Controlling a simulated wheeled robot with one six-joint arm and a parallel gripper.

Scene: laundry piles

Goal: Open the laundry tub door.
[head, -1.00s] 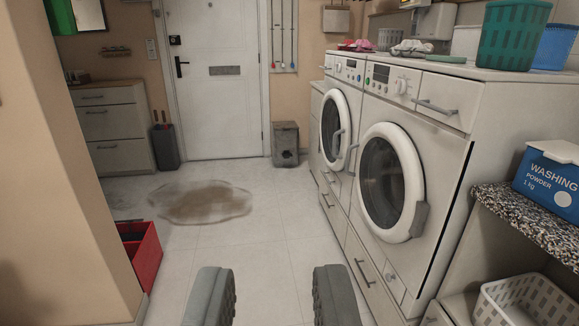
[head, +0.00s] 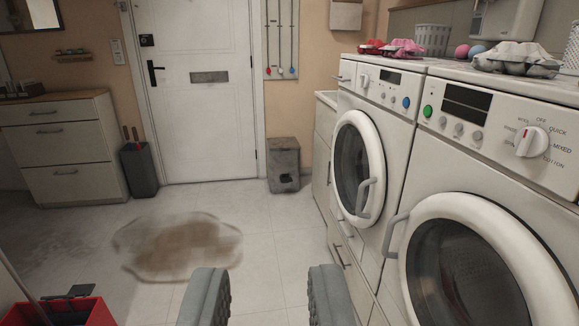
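Two white front-loading machines stand along the right side. The farther machine's round door (head: 343,158) looks closed, with a grey handle (head: 364,198) at its lower right. The nearer machine's round door (head: 415,266) looks closed, with a grey handle (head: 393,238) on its left edge; its lower part runs out of the picture. I cannot tell which of them the task calls the laundry tub. My gripper (head: 269,297) is open and empty at the bottom middle, its two grey fingers apart over the floor, left of both machines and touching neither.
A brown puddle (head: 180,247) lies on the tiled floor at left. A red bin (head: 80,312) is at the lower left. A drawer cabinet (head: 62,150), dark umbrella stand (head: 139,170), white door (head: 197,90) and grey box (head: 284,163) line the back.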

